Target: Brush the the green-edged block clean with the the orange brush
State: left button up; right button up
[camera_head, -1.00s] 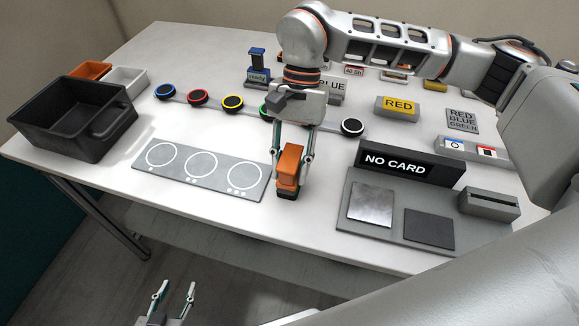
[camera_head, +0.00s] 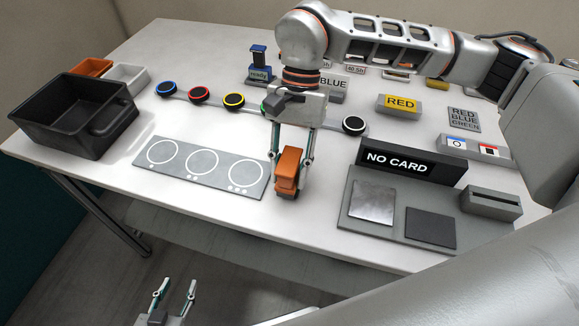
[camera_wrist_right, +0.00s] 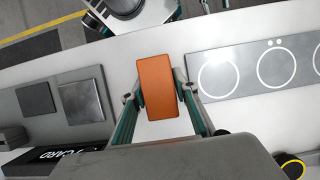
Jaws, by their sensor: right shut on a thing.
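The orange brush (camera_head: 288,170) with a dark underside is held upright, slightly tilted, between the fingers of my right gripper (camera_head: 291,160). It is low over the table, just right of the grey three-circle plate; I cannot tell whether it touches the table. In the right wrist view the orange brush (camera_wrist_right: 157,85) shows between both fingertips of the right gripper (camera_wrist_right: 157,92). A sliver of a green-edged round thing (camera_head: 264,107) shows behind my right gripper, mostly hidden; no other green-edged block is clear. My left gripper (camera_head: 175,288) is open and empty, below the table's front edge.
The three-circle plate (camera_head: 154,177) lies left of the brush. The NO CARD station (camera_head: 398,242) stands to the right. Blue, red and yellow ringed discs (camera_head: 199,95) sit behind. A black bin (camera_head: 55,128) is at the left. White table is bare in front of the brush.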

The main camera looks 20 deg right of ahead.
jog(key=shift+w+d+f, duration=0.1)
jog(key=shift+w+d, duration=0.55)
jog(key=shift+w, duration=0.25)
jog(key=shift+s, duration=0.15)
jog(key=shift+s+a, duration=0.7)
jog(key=shift+s, duration=0.2)
jog(key=shift+w+d+b, duration=0.3)
jog(key=shift+w+d, duration=0.4)
jog(key=shift+w, duration=0.35)
jog(key=shift+s, duration=0.1)
